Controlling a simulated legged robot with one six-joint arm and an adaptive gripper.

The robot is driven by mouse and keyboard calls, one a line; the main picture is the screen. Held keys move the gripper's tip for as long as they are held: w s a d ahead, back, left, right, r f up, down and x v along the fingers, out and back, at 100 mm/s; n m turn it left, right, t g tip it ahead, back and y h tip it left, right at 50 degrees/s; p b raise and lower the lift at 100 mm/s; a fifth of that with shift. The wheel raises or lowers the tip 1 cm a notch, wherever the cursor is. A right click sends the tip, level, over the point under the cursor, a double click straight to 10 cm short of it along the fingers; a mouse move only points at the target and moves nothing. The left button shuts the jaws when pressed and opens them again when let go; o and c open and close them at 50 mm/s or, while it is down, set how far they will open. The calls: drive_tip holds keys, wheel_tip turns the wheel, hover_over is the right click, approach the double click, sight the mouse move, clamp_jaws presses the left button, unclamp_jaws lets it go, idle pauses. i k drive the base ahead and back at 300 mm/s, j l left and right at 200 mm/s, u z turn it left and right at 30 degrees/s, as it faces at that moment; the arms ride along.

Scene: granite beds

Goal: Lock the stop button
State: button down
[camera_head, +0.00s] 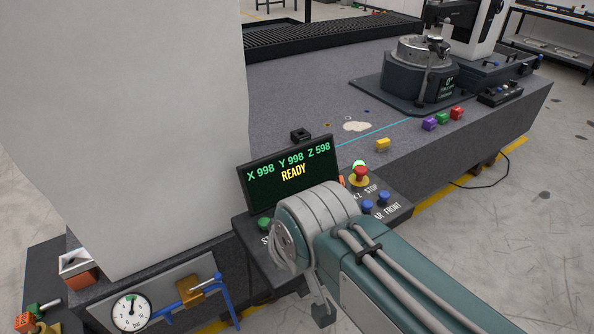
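The stop button (361,175) is a red mushroom head on a yellow base. It sits on the dark control panel (398,203), right of the lit display (262,186), which reads READY. The word STOP is printed just in front of it. My teal and grey arm reaches in from the lower right and covers the middle of the panel. A small grey part below my wrist seems to belong to my gripper (322,312); the rest of it is hidden behind my arm. It is low and left of the stop button, apart from it. I cannot see its fingertips.
Blue buttons (376,201) sit right of my arm and a green button (265,224) left of it. A pale column (125,130) blocks the left side. Small colored blocks (442,118) and a rotary table (420,80) stand on the granite bed (300,80).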

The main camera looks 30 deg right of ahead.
sight(359, 170)
drive_tip(key=k+j+z, duration=0.1)
drive_tip(key=z, duration=0.85)
drive_tip(key=k+l, duration=0.05)
drive_tip(key=k, duration=0.05)
